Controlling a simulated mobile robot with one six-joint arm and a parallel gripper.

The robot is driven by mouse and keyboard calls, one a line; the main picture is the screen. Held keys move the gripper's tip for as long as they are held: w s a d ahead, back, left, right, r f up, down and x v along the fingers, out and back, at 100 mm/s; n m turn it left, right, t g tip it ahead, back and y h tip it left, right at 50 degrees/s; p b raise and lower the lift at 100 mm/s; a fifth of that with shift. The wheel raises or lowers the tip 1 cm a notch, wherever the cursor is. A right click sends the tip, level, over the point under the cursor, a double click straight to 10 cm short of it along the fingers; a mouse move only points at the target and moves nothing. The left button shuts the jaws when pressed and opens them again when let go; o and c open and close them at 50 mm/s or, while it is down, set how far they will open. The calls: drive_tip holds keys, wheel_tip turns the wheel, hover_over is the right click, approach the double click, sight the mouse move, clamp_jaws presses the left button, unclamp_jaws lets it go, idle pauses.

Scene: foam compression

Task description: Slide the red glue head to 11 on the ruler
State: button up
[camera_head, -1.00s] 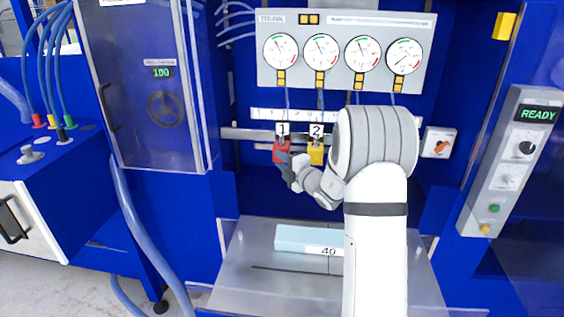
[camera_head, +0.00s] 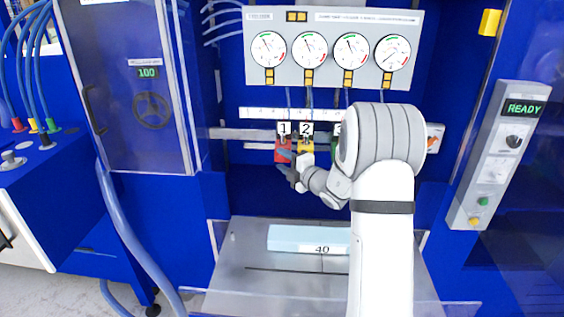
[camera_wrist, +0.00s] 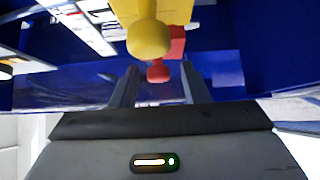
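The red glue head (camera_head: 282,156), tagged 1, hangs on the rail under the white ruler (camera_head: 262,113), close to the left of the yellow head (camera_head: 305,145), tagged 2. The ruler's figures are too small to read. My gripper (camera_head: 286,164) is just in front of and below the red head, partly covering it. In the wrist view my gripper (camera_wrist: 160,86) is open, its two fingers apart. The round red knob (camera_wrist: 158,72) appears between the fingertips, with no visible contact. The larger yellow knob (camera_wrist: 148,38) is above it.
A third, green head (camera_head: 335,144) is mostly hidden behind my arm. Four-part gauge panel (camera_head: 330,17) is above the ruler. A pale blue foam block (camera_head: 290,238) marked 40 lies on the grey plate (camera_head: 235,275) below. The rail (camera_head: 240,133) left of the red head is clear.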

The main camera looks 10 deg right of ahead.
drive_tip(key=b+v, duration=0.1)
drive_tip(key=v, duration=0.6)
drive_tip(key=shift+s+d, duration=0.2)
drive_tip(key=shift+s, duration=0.15)
